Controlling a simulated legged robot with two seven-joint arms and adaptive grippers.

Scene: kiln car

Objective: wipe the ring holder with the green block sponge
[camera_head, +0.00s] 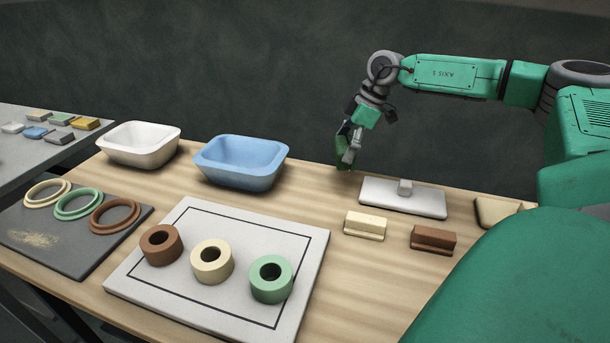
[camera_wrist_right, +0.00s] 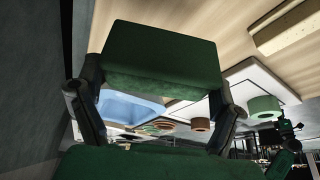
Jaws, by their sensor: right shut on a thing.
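My right gripper (camera_head: 350,150) is shut on the green block sponge (camera_head: 342,143), behind the table's back edge or above it, left of a white plate with a knob. In the right wrist view the sponge (camera_wrist_right: 160,55) shows dark green between the two fingers of the gripper (camera_wrist_right: 155,105). The ring holder appears to be the dark flat board (camera_head: 75,255) at the table's left, far from the sponge. It bears a cream ring (camera_head: 47,184), a green ring (camera_head: 79,191) and a brown ring (camera_head: 115,203). A pale yellowish smear (camera_head: 34,239) marks its front left part.
A white basin (camera_head: 138,158) and a blue basin (camera_head: 241,177) stand at the back. A framed white board (camera_head: 190,225) bears three thick rings. The white knobbed plate (camera_head: 375,192), a cream block (camera_head: 364,220) and a brown block (camera_head: 433,237) lie at right.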

